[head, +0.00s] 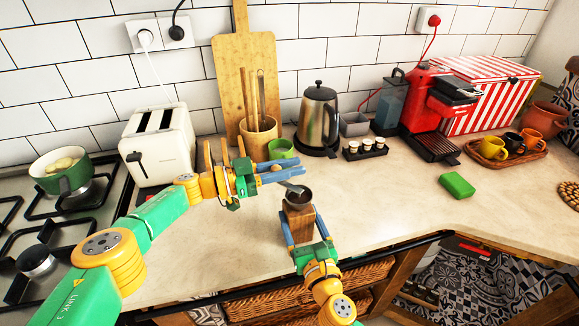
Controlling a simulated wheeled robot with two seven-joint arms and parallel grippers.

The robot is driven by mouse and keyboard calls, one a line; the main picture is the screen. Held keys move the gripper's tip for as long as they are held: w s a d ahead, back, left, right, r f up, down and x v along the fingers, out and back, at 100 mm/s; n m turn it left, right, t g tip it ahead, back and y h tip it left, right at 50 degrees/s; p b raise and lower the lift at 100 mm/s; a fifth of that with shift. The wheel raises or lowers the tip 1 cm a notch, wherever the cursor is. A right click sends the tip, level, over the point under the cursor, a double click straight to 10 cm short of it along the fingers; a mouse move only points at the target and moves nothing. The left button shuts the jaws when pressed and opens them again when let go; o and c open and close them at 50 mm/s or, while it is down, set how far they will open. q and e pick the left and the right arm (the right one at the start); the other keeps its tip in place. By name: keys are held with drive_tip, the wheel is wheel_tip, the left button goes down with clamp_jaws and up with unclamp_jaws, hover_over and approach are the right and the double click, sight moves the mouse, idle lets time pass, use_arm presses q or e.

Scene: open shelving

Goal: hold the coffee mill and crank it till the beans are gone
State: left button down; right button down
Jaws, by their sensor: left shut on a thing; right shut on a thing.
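The coffee mill (298,199) stands upright near the counter's front edge in the head view, with a wooden body and a dark bowl on top. Its metal crank (291,187) reaches up and left from the bowl. My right gripper (302,220) is shut on the wooden body, with blue fingers at its two sides. My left gripper (286,173) is above and left of the bowl, shut on the crank's knob end. The inside of the bowl is dark and small, so I cannot tell whether beans are in it.
A green cup (281,149) stands just behind my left gripper. A kettle (319,117), a toaster (158,145) and a red coffee machine (432,105) line the back. A green sponge (457,186) lies to the right. The counter right of the mill is clear.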

use_arm(q)
drive_tip(key=c, duration=0.7)
unclamp_jaws()
drive_tip(key=shift+a, duration=0.1)
drive_tip(key=v, duration=1.2)
drive_tip(key=d+f+n+t+y, duration=0.1)
drive_tip(key=d+f+n+t, duration=0.2)
drive_tip(key=d, duration=0.2)
drive_tip(key=s+a+r+n+t+y, duration=0.1)
drive_tip(key=s+r+n+t+y, duration=0.25)
drive_tip(key=t+y, duration=0.25)
drive_tip(key=shift+n, duration=0.35)
drive_tip(key=x, duration=1.1)
drive_tip(key=shift+d+f, duration=0.15)
drive_tip(key=shift+f, duration=0.05)
